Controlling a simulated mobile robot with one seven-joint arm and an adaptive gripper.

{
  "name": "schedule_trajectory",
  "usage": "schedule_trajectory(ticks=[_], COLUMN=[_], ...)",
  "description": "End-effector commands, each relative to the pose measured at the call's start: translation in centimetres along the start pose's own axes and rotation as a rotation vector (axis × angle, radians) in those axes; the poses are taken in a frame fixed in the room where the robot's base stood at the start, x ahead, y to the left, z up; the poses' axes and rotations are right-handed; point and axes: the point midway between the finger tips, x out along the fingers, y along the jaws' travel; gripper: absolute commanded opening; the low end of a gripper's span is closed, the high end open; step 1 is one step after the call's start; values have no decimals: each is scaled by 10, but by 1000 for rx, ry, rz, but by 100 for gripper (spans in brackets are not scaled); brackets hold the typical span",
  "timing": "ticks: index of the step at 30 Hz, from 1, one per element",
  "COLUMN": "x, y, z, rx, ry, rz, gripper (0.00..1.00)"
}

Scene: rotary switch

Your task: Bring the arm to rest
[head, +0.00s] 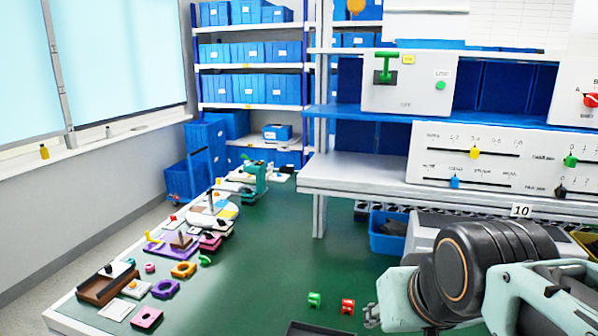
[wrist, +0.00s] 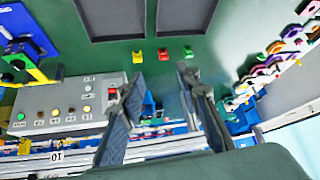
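My arm reaches in from the lower right of the head view, low over the green table (head: 270,250). My gripper (head: 372,316) is at its left end, near the small blocks. In the wrist view, the two fingers of my gripper (wrist: 160,80) stand apart with nothing held between them. A red rotary knob (head: 591,100) sits on a white panel at the right edge of the head view, partly cut off. My gripper is well below and left of it, not touching it.
A green block (head: 314,299) and a red block (head: 347,306) lie left of my gripper. A slider panel (head: 480,155) and a green lever switch (head: 385,67) stand on the shelves. A button box (wrist: 70,105) shows in the wrist view. The table's middle is clear.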

Motion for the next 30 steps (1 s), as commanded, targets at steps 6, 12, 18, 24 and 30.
schedule_trajectory(ticks=[6, 12, 18, 24, 30], x=[-40, -80, -106, -113, -111], y=[-4, -4, -5, -5, -5], z=[32, 4, -16, -21, -20], rx=[-2, -2, -1, -1, -1], ry=[-129, -129, -128, -128, -128], rz=[15, 14, 14, 14, 14], gripper=[30, 30, 30, 30, 30])
